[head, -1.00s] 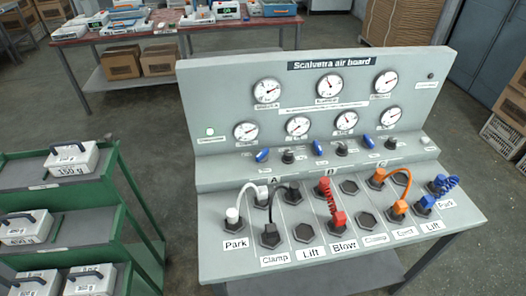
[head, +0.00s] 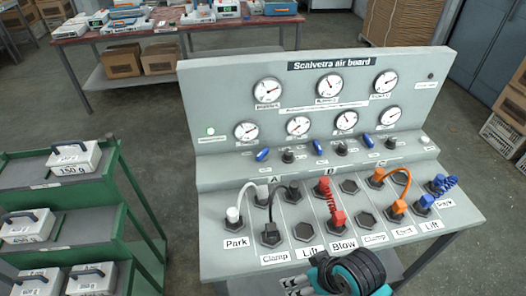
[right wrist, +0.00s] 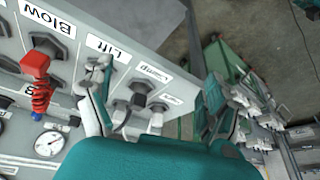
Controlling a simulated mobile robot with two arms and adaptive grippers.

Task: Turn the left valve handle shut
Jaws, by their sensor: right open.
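The grey air board (head: 210,100) has a row of three blue valve handles below its gauges. The left valve handle (head: 262,155) sits tilted at the left, above the letter A. The middle one (head: 318,148) and the right one (head: 367,140) stand further right. My right gripper (head: 295,284) is at the board's front edge, below the Lift and Blow labels, well short of the left handle. In the right wrist view its two fingers (right wrist: 157,75) are apart with nothing held between them.
On the front panel a white hose (head: 248,190), a black hose (head: 275,205), a red coiled hose (head: 330,200), an orange hose (head: 405,180) and a blue coiled hose (head: 443,188) stand up. A green cart (head: 125,200) stands to the left.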

